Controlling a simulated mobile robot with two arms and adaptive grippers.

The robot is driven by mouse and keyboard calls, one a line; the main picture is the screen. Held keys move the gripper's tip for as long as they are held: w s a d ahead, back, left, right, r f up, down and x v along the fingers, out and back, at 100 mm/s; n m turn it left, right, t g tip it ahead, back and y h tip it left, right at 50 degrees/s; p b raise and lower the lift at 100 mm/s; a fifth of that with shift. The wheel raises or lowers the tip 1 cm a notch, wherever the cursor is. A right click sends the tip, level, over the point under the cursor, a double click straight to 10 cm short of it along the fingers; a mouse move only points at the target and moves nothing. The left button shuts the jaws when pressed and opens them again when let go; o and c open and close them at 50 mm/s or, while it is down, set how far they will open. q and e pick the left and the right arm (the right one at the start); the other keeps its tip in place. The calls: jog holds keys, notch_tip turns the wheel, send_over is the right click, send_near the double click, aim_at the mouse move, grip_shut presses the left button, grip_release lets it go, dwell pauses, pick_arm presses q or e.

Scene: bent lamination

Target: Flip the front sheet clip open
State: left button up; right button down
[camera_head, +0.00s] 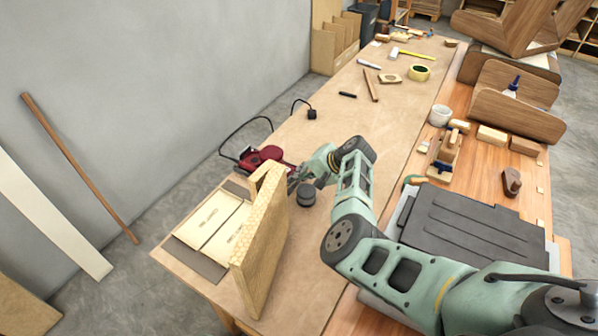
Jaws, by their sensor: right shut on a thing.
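My right gripper (296,178) reaches in from the right, low over the far end of a light wooden form (258,245), close to a red tool (262,157). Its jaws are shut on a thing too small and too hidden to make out. I cannot make out the front sheet clip; the form and the gripper hide part of that spot. Pale sheets (212,220) with small print lie on a dark mat (202,262) left of the form. My left gripper is not in view.
A dark round container (306,195) stands just below the gripper. A black cable (243,130) runs from the red tool. A yellow tape roll (418,73) and hand tools lie farther back. The middle of the bench is mostly clear.

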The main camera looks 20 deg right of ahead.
dwell(0.3)
jog(key=c, duration=1.9)
grip_release()
jog(key=shift+c, duration=0.2)
jog(key=shift+a, duration=0.1)
